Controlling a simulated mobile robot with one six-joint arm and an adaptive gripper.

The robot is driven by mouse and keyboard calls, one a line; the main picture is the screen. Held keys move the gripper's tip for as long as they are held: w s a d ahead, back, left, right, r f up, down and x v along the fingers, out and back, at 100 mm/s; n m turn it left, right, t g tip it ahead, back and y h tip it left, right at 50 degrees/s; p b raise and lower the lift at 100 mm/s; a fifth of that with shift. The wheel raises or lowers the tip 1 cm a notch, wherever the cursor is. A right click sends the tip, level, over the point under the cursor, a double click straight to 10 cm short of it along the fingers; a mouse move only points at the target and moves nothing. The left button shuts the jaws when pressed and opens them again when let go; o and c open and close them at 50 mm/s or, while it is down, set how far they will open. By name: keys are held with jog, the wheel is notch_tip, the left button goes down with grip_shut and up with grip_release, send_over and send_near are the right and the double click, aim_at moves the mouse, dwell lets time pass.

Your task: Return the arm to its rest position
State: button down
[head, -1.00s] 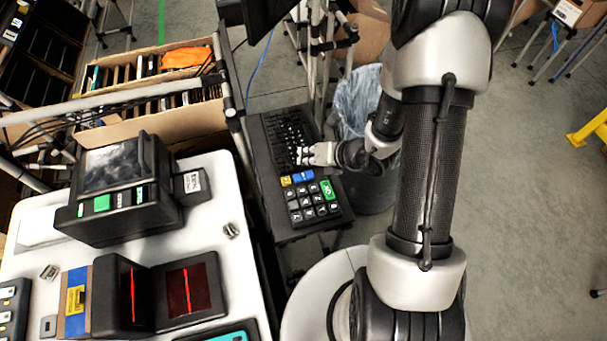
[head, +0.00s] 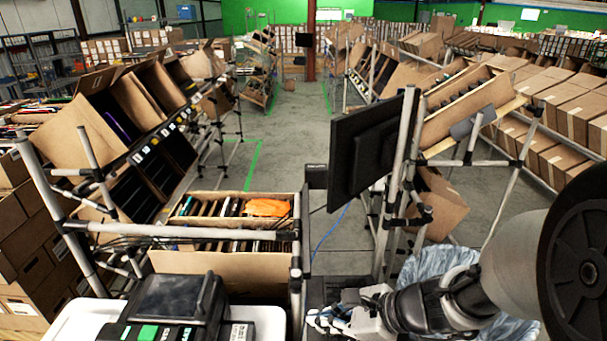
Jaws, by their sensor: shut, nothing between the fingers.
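My gripper (head: 322,319) is at the lower middle of the head view, at the end of my arm, which reaches in from the right. It is small in the picture and shut, with nothing seen in it. It is close to the dark stand right of the black terminal. A large round joint of my arm fills the lower right corner.
A black terminal (head: 172,307) sits on a white table (head: 268,322) at lower left. A carton of thin items (head: 222,269) stands behind it. A monitor (head: 366,148) hangs on a pole frame. Tilted cartons line both sides. The aisle floor (head: 292,135) is clear.

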jog(key=s+d+r+n+g+h, duration=0.25)
jog(key=s+r+n+h, duration=0.4)
jog(key=s+n, duration=0.8)
jog(key=s+d+r+n+t+h, duration=0.1)
jog(key=d+r+n+t+h, duration=0.1)
jog(key=d+r+n, duration=0.2)
jog(key=d+n, duration=0.2)
jog(key=d, duration=0.1)
jog(key=shift+d+r+n+t, duration=0.2)
jog(key=shift+n+t, duration=0.15)
